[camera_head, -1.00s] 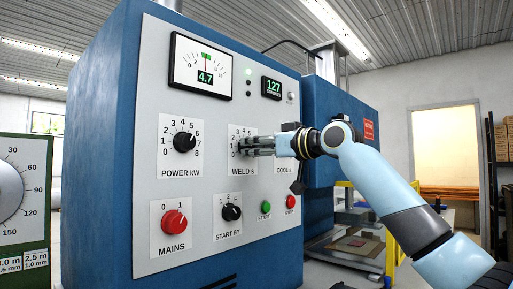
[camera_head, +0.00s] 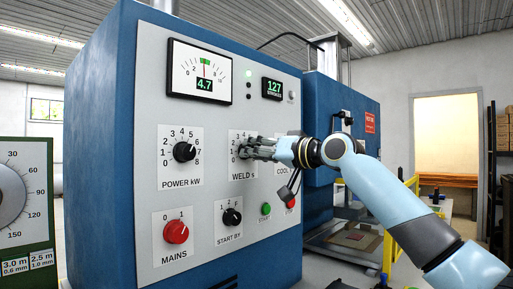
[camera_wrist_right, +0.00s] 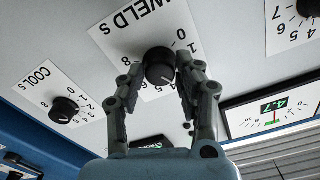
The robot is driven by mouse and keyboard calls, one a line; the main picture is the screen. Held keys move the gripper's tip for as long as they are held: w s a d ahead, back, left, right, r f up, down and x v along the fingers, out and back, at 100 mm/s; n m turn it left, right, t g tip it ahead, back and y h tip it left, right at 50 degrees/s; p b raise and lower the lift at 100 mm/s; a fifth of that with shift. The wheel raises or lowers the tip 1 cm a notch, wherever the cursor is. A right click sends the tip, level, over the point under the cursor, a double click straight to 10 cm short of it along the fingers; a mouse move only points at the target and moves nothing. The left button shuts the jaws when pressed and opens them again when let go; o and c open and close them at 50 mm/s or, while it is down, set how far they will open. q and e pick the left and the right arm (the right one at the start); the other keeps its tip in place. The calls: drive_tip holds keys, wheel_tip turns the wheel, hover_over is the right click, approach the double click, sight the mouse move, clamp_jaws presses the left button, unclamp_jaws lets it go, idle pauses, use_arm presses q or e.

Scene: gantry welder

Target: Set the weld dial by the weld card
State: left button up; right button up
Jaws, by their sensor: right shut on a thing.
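The weld dial (camera_wrist_right: 160,68) is a black round knob on a white plate (camera_wrist_right: 143,38) marked "WELD s". Its pointer angle is hard to read. In the head view my right gripper hides most of this dial, and part of its scale plate (camera_head: 236,137) shows. My right gripper (camera_head: 252,147) has its fingers on either side of the knob and is shut on it. In the wrist view the two fingers of the gripper (camera_wrist_right: 161,78) flank the knob. I cannot make out a weld card. My left gripper is not in view.
The power dial (camera_head: 184,152), red mains knob (camera_head: 176,232), start-by knob (camera_head: 232,217) and green start button (camera_head: 266,209) are on the same panel. The cool dial (camera_wrist_right: 64,109) is beside the weld dial. A green panel (camera_head: 40,185) stands at left, yellow rails (camera_head: 389,255) at right.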

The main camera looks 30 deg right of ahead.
idle(0.4)
drive_tip(key=o, duration=1.1)
drive_tip(key=shift+o, duration=0.2)
drive_tip(key=v, duration=1.2)
drive_tip(key=shift+d+f, duration=0.1)
